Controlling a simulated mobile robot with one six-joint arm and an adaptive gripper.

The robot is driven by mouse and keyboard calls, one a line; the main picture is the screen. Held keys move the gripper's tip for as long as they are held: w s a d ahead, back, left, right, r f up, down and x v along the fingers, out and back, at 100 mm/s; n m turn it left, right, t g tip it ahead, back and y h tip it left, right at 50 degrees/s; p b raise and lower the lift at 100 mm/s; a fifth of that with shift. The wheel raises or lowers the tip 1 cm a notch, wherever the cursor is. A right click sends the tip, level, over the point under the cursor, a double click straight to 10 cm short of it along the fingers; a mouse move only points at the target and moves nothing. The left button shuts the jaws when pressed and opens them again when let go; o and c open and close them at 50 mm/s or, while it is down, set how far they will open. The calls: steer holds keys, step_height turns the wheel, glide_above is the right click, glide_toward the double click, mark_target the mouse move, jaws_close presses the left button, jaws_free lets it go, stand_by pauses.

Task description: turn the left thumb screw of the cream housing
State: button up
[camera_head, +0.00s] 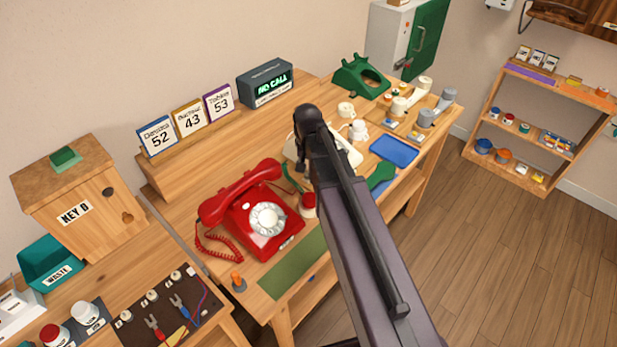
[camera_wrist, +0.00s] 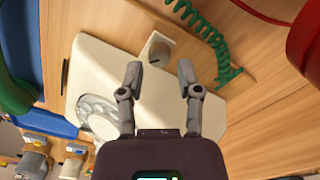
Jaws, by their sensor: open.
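The cream housing (camera_wrist: 97,65) lies on the wooden bench below my gripper in the wrist view, with a pale ring-shaped dial (camera_wrist: 97,117) on it. No second screw is clearly visible. In the head view the cream housing (camera_head: 352,153) is mostly hidden behind my arm, and my fingers are hidden.
A red telephone (camera_head: 262,212) stands left of the housing in the head view. A green coiled cord (camera_wrist: 206,38) runs close to the housing's screw edge. A blue tray (camera_head: 394,150) and several small parts lie to the right. A green phone shell (camera_head: 360,76) stands behind.

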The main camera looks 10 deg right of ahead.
steer(key=shift+f+b, duration=0.85)
steer(key=shift+f, duration=0.3)
jaws_close()
steer(key=shift+d, duration=0.15)
